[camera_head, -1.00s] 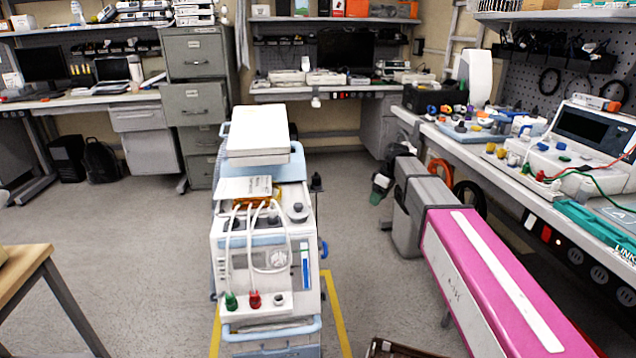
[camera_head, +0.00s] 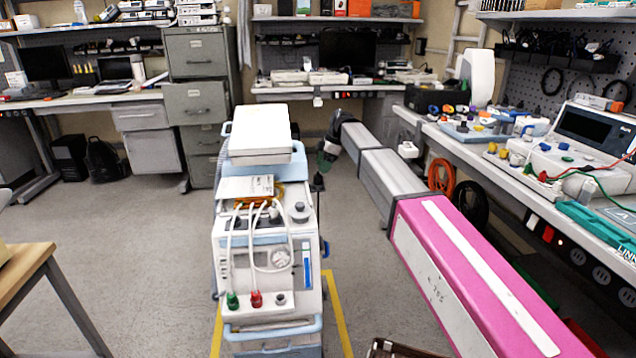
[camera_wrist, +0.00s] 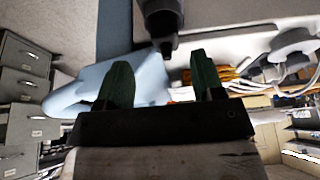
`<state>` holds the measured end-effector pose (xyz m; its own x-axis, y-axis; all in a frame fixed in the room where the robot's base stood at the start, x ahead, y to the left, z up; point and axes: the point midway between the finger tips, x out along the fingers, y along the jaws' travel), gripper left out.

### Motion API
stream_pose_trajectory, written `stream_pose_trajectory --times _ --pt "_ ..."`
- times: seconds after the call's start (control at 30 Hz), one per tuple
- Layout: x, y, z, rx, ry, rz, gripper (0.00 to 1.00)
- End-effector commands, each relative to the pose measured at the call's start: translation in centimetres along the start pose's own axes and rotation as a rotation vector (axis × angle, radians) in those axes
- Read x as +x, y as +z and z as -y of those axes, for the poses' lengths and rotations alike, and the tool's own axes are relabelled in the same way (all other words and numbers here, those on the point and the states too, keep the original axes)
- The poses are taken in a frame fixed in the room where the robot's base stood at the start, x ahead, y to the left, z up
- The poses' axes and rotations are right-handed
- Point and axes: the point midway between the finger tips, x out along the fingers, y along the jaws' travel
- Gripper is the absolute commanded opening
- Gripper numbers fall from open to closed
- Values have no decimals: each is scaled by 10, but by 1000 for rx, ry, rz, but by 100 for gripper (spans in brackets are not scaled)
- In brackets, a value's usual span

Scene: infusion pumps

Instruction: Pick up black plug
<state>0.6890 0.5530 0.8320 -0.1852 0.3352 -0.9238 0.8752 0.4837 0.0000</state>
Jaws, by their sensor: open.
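A black plug (camera_wrist: 163,22) shows at the top middle of the wrist view, its narrow end pointing down toward the gap between my fingers. My gripper (camera_wrist: 160,59) has two dark green fingers, set wide apart with nothing between them. The plug looks just beyond the fingertips; I cannot tell the exact distance. In the head view, my gripper (camera_head: 325,161) is at the right side of the pump cart. A small dark piece, probably the plug (camera_head: 318,181), shows just below it at the cart's side.
The white and blue pump cart (camera_head: 265,245) stands in the middle, with white tubes and red and green connectors in front. A workbench (camera_head: 510,180) with instruments runs along the right. Drawer cabinets (camera_head: 195,105) stand behind left. Floor left of the cart is clear.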

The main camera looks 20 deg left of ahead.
Motion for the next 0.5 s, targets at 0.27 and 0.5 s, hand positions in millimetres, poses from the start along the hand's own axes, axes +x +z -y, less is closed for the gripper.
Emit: stream_pose_trajectory --times 0.27,0.5 --pt "26 -1 7 0 -1 0 62" --pt "52 0 7 1 1 1 62"
